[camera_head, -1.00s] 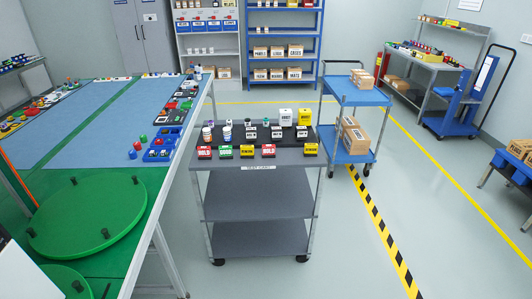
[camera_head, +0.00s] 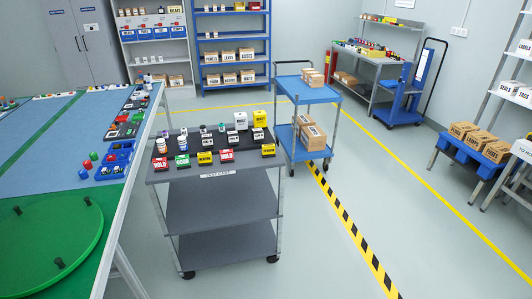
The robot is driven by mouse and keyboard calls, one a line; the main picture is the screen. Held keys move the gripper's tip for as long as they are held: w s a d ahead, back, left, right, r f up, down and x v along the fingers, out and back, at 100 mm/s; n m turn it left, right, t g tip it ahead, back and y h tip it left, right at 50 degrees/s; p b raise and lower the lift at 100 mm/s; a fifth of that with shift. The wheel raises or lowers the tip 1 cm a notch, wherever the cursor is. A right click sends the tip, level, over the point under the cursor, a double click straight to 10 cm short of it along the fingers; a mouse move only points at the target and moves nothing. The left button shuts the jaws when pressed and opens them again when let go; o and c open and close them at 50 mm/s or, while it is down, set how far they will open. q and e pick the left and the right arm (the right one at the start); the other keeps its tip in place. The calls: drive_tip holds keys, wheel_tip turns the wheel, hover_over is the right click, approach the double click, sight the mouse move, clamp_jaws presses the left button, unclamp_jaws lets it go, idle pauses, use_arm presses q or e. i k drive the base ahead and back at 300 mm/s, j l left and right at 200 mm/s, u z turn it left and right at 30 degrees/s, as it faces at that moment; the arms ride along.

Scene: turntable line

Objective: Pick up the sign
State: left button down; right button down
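Several small coloured signs stand along the front of the grey cart's top (camera_head: 218,173). From left to right they are a red HOLD sign (camera_head: 159,164), a green sign (camera_head: 182,160), a yellow sign (camera_head: 205,158), a second red HOLD sign (camera_head: 226,156) and a yellow sign (camera_head: 268,150). Which one the task means I cannot tell. A white board with partly cut-off lettering (camera_head: 522,150) shows at the right edge. Neither of my grippers is in view.
Bottles and boxes stand behind the signs. The green table with its round turntable (camera_head: 35,245) is at left. A blue cart (camera_head: 306,90) stands behind, and a blue bench with cartons (camera_head: 460,160) is at right. Open floor lies right of the grey cart.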

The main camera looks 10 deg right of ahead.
sight(268, 151)
drive_tip(key=i+l+z, duration=0.1)
drive_tip(key=i+z, duration=0.2)
drive_tip(key=i, duration=0.65)
drive_tip(key=i+j+z, duration=0.1)
drive_tip(key=i+z, duration=0.2)
drive_tip(key=i, duration=0.6)
